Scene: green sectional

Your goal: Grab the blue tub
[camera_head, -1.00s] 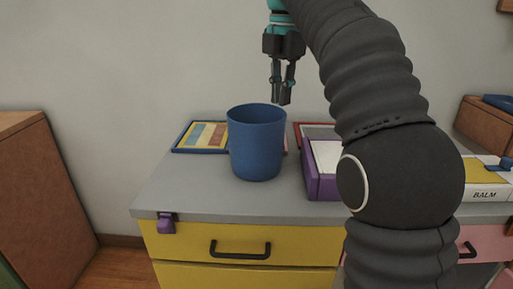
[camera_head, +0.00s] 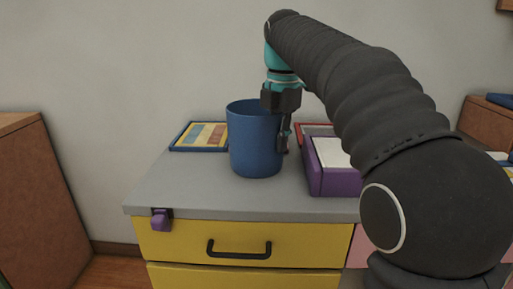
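The blue tub (camera_head: 254,145) stands upright on the grey top of the drawer cabinet (camera_head: 185,195), its open mouth facing up. My gripper (camera_head: 284,142) points down at the tub's right rim. One finger shows outside the tub's right wall. The other finger is hidden, and it looks to be behind the rim or inside the tub. I cannot tell whether the fingers touch the wall or how far apart they are.
A purple box (camera_head: 332,178) with a white top sits close to the right of the tub. A blue-framed striped picture (camera_head: 202,136) lies behind left. The cabinet top is clear at the front left. A brown cabinet (camera_head: 45,195) stands at far left.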

